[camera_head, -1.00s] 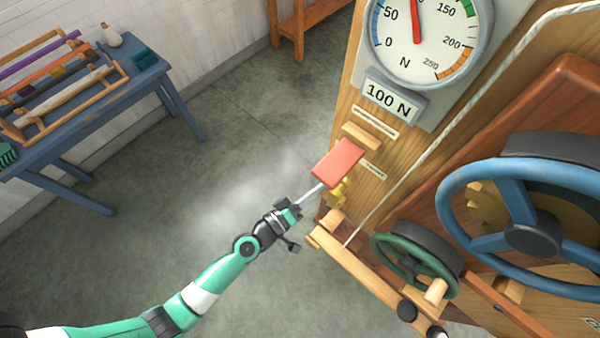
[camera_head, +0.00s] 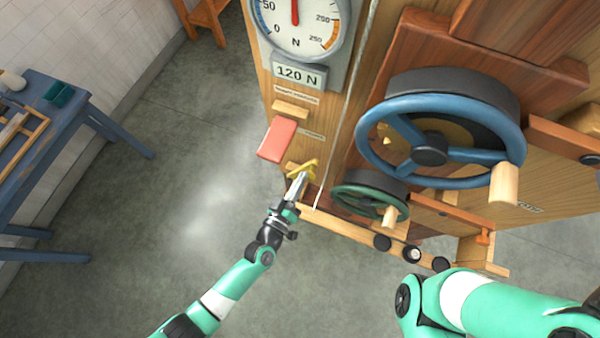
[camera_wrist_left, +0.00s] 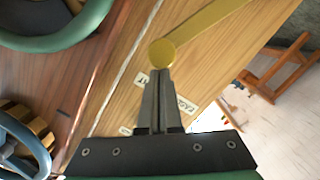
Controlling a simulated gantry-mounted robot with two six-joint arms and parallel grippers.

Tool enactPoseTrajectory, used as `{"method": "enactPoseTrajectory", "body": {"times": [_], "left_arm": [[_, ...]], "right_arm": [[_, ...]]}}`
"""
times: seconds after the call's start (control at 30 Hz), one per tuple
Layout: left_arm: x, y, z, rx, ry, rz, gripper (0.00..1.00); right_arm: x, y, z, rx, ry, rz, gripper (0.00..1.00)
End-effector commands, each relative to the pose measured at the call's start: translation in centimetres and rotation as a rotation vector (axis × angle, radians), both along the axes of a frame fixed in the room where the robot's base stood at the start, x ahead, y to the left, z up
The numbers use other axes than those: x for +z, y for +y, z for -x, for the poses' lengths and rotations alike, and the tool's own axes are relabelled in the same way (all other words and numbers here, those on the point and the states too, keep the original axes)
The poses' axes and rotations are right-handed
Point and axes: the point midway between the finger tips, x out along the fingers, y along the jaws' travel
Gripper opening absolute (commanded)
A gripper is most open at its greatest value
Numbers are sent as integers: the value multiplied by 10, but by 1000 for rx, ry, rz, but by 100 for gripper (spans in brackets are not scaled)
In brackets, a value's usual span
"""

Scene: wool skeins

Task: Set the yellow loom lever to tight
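The yellow lever (camera_head: 306,166) sits low on the loom's wooden front post, below the red paddle (camera_head: 277,139). In the left wrist view the lever (camera_wrist_left: 205,30) has a round end, and its bar slants up to the right. My left gripper (camera_head: 301,178) is at the lever. In the left wrist view its fingers (camera_wrist_left: 160,75) are together, with their tips at the lever's round end. They seem to touch it, but I see no grip around it. Small labels lie beside the fingers, partly hidden and hard to read. My right gripper is out of view.
A dial gauge (camera_head: 341,40) stands above a plate reading 120 N (camera_head: 297,75). A blue handwheel (camera_head: 375,150) and a green handwheel (camera_head: 345,200) are to the lever's right. A blue table (camera_head: 75,110) is at the left. The floor between is clear.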

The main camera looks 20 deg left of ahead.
Motion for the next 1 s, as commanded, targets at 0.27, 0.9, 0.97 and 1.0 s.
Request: {"method": "enactPoseTrajectory", "body": {"times": [0.27, 0.9, 0.97, 1.0], "left_arm": [[-4, -2, 2, -11, 13, -2, 0], [39, 28, 81, -12, 5, -3, 0], [39, 29, 89, -12, 5, -2, 0], [40, 30, 93, -13, 4, -2, 0]], "right_arm": [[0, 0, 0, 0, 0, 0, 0], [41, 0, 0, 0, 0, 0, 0], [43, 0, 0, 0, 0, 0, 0], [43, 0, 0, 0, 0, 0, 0]]}}
